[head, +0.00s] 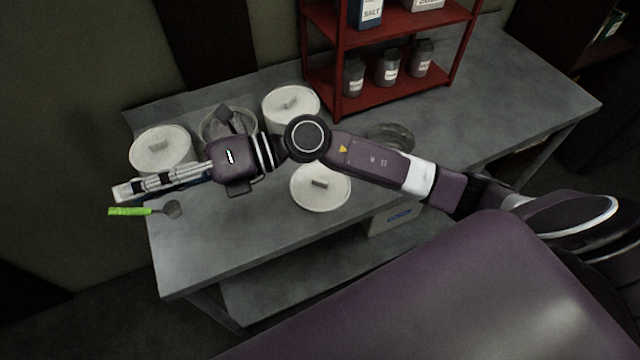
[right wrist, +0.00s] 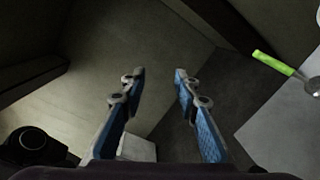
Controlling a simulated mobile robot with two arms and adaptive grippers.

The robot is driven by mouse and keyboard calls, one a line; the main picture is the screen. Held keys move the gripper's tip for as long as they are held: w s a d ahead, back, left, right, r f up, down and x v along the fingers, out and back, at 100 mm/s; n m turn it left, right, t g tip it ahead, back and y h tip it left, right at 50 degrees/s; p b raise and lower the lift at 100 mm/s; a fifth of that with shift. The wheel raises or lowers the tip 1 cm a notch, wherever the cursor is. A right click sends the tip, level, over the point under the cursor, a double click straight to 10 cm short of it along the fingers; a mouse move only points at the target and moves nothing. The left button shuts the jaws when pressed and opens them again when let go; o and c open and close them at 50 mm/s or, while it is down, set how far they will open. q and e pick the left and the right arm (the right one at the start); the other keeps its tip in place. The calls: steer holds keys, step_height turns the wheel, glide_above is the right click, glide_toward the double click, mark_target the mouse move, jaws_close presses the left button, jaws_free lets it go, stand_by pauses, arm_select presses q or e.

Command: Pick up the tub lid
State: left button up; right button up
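Three round white lids with small raised grips show in the head view. One lid (head: 323,187) is in front of my right forearm, apparently flat on the grey table. A second lid (head: 160,148) tops a tub at the left. A third lid (head: 290,102) tops a tub at the back. Between these two stands an open tub (head: 208,127), partly hidden by my right wrist. My right gripper (head: 121,191) points left past the table's left edge. In the right wrist view it (right wrist: 158,78) is open, with nothing between the fingers. My left gripper is out of view.
A scoop with a green handle (head: 130,211) lies over the table's left edge. A glass bowl (head: 390,137) is behind my right forearm. A red shelf (head: 340,60) with jars stands at the back. The grey table (head: 215,250) is bare at front left.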

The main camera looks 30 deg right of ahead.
steer(key=d+f+n+g+h, duration=0.35)
steer(key=d+f+h, duration=0.25)
steer(key=f, duration=0.4)
steer(key=h, duration=1.1)
glide_above(320, 180)
steer(key=shift+n+t, duration=0.25)
steer(key=shift+t, duration=0.1)
step_height(320, 180, down, 7)
steer(key=shift+d+f, duration=0.15)
steer(key=shift+f, duration=0.15)
step_height(320, 180, down, 6)
steer(key=p, duration=0.3)
steer(key=shift+s+f, duration=0.1)
steer(key=shift+f, duration=0.45)
steer(key=shift+c, duration=0.3)
jaws_close()
